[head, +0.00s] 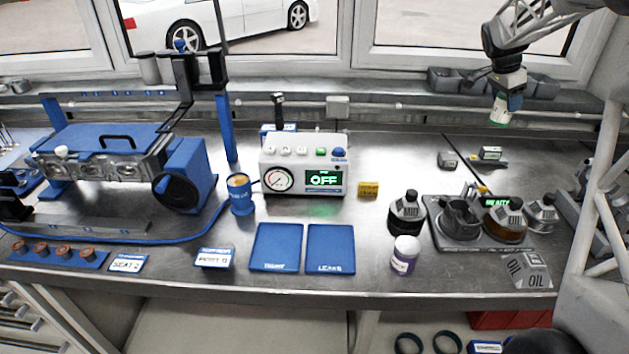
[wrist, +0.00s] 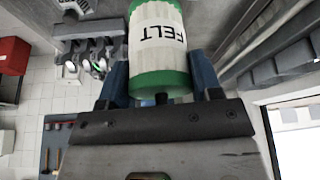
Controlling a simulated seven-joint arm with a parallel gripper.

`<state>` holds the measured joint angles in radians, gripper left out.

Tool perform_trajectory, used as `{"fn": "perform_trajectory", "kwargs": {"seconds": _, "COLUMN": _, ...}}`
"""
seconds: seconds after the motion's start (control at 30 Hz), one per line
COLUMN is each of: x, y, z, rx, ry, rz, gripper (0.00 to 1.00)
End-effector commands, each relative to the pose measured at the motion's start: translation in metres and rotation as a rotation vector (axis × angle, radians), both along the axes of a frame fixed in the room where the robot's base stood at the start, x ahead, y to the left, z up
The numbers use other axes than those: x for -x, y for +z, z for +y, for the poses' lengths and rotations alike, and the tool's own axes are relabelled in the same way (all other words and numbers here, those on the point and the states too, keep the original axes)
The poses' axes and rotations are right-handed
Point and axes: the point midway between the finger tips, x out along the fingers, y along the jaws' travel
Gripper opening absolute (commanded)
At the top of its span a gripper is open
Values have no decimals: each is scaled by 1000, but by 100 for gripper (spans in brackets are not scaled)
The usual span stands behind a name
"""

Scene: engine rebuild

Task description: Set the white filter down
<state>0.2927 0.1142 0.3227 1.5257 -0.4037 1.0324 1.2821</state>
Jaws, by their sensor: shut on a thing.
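A white filter with green ends and the word FELT (wrist: 163,45) is between the blue fingers of my gripper (wrist: 160,82) in the wrist view. My gripper is shut on it. In the head view my gripper (head: 509,92) is at the upper right, high above the back of the bench. The filter's white and green end (head: 499,111) hangs below it, clear of the bench top. A second white canister with purple bands (head: 404,256) stands upright at the front of the bench, right of the blue mats.
Two blue mats (head: 277,248) (head: 331,249) lie at front centre. A test box reading OFF (head: 303,165) stands behind them. A dark tray (head: 450,241) with bottles is at right, beside an OIL block (head: 529,270). Grey bins (head: 447,80) line the back ledge.

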Motion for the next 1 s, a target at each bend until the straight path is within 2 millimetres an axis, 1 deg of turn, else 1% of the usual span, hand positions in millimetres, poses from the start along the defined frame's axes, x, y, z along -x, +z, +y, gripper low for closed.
{"fn": "perform_trajectory", "kwargs": {"seconds": 0.03, "x": -6, "y": 0, "z": 15, "rx": 0, "ry": 25, "rz": -1, "gripper": 27}}
{"fn": "perform_trajectory", "kwargs": {"seconds": 0.3, "x": -30, "y": 0, "z": 91, "rx": -3, "ry": 153, "rz": 2, "gripper": 27}}
{"fn": "perform_trajectory", "kwargs": {"seconds": 0.5, "x": -43, "y": 0, "z": 149, "rx": -4, "ry": 248, "rz": 1, "gripper": 27}}
{"fn": "perform_trajectory", "kwargs": {"seconds": 0.73, "x": -54, "y": 0, "z": 216, "rx": -4, "ry": 358, "rz": 2, "gripper": 27}}
{"fn": "perform_trajectory", "kwargs": {"seconds": 0.87, "x": -57, "y": -1, "z": 254, "rx": -4, "ry": 419, "rz": 2, "gripper": 27}}
{"fn": "perform_trajectory", "kwargs": {"seconds": 0.9, "x": -58, "y": 0, "z": 266, "rx": -4, "ry": 439, "rz": 2, "gripper": 27}}
{"fn": "perform_trajectory", "kwargs": {"seconds": 0.97, "x": -58, "y": -1, "z": 284, "rx": -4, "ry": 466, "rz": 2, "gripper": 27}}
{"fn": "perform_trajectory", "kwargs": {"seconds": 1.0, "x": -59, "y": 0, "z": 296, "rx": -4, "ry": 485, "rz": 3, "gripper": 27}}
